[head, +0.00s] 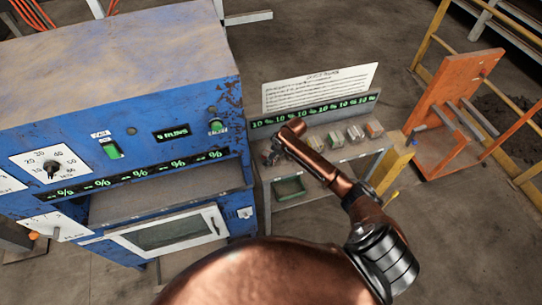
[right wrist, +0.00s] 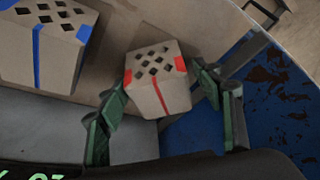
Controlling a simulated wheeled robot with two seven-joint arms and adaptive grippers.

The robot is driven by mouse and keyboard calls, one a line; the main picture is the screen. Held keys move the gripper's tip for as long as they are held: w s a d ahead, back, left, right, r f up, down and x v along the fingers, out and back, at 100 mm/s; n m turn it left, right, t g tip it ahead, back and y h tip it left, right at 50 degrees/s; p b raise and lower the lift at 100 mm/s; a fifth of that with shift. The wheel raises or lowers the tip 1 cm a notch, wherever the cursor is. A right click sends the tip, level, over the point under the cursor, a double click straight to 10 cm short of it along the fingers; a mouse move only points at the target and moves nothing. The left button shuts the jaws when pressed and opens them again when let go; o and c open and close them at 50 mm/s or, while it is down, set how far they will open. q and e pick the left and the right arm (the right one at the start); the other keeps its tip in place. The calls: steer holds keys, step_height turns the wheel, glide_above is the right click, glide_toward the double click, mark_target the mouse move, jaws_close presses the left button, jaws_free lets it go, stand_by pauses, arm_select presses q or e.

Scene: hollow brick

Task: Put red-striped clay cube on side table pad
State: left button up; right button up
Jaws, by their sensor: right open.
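The red-striped clay cube (right wrist: 155,92) shows in the right wrist view, tan with dark holes in its top and red stripes. It stands between the two fingers of my right gripper (right wrist: 162,84), which are open on either side of it. A blue-striped cube (right wrist: 52,47) is left of the red-striped one in the wrist view. I cannot make out the pad. My left gripper is out of view.
Several small blocks (head: 355,133) stand in a row on the side table, before a green display strip (head: 318,112) and a white sign (head: 320,90). The blue machine (head: 120,110) borders the table's left. A green bin (head: 289,188) sits below. An orange stand (head: 460,105) is at right.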

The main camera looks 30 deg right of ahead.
steer(key=v, duration=1.1)
steer(key=shift+r, duration=0.35)
steer(key=shift+s+f, duration=0.1)
steer(key=shift+s, duration=0.05)
